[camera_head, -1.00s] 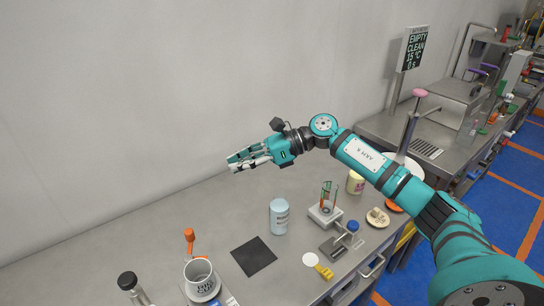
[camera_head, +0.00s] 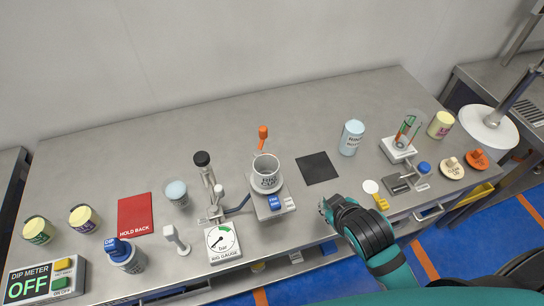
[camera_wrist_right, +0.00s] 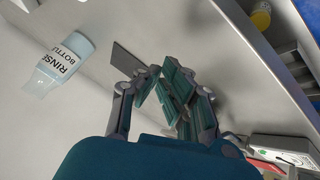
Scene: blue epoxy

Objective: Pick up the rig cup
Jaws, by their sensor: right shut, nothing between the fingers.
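The rig cup (camera_head: 266,176), a pale grey cup with dark lettering, stands upright on a small grey stand with a blue button near the middle of the bench in the head view. My right gripper (camera_head: 326,207) is at the bench's front edge, to the right of the cup and nearer the front, apart from it. In the right wrist view the right gripper (camera_wrist_right: 166,92) has its fingers together with nothing between them. The cup cannot be made out in the wrist view. My left gripper is not in view.
A black mat (camera_head: 317,168) lies right of the cup, with the rinse bottle (camera_head: 351,137) beyond. An orange-topped item (camera_head: 263,135) stands behind the cup. The rig gauge (camera_head: 222,243) and a black-knobbed post (camera_head: 203,163) stand to its left. Bare bench lies behind.

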